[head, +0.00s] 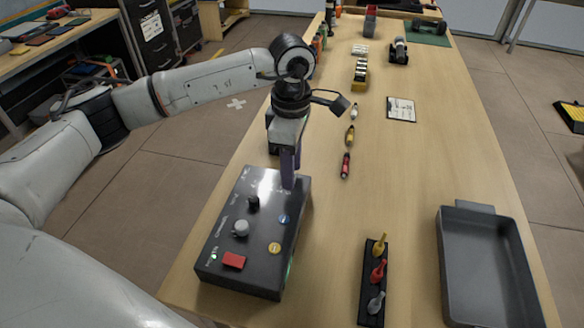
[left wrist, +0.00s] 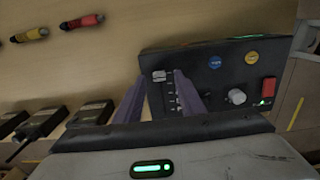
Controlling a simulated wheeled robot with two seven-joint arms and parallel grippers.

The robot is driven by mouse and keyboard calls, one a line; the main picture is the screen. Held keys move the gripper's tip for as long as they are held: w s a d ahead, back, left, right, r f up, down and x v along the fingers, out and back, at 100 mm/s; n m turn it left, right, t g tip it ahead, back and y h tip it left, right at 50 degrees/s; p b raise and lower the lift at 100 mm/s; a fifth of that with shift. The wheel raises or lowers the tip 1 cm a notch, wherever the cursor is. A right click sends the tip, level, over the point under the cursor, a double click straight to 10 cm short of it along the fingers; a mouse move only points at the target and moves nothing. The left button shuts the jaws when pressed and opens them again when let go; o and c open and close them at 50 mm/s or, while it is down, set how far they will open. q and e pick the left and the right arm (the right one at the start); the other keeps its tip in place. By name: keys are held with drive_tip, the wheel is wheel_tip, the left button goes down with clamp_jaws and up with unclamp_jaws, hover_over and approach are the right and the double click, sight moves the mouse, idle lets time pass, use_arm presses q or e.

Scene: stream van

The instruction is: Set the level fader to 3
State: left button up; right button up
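A dark grey control box (head: 262,225) stands on the left side of the table. In the left wrist view the box's top panel (left wrist: 205,85) shows the level fader's light cap (left wrist: 159,76) at one end of a slot with a marked scale; the numbers are too small to read. My left gripper (head: 289,183) points down over the far end of the box. In the left wrist view its two purple fingers (left wrist: 160,85) are apart, with the fader cap in the gap between them; contact cannot be told. The gripper hides the fader in the head view. My right gripper is not in view.
The panel also has a grey knob (head: 241,229), a black knob (head: 253,202), a blue button (head: 285,219), a yellow button (head: 275,249) and a red switch (head: 233,261). A black plug rack (head: 370,290) and a grey tray (head: 487,262) stand to the right.

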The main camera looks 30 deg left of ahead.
sight(266, 178)
use_arm(q)
drive_tip(key=shift+f, duration=0.6)
clamp_jaws()
drive_tip(key=shift+a, duration=0.4)
drive_tip(key=a, duration=0.2)
drive_tip(key=s+a+b, duration=0.1)
drive_tip(key=a, duration=0.2)
drive_tip(key=shift+s, duration=0.2)
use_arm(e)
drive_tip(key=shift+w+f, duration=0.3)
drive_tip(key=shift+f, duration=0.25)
use_arm(q)
unclamp_jaws()
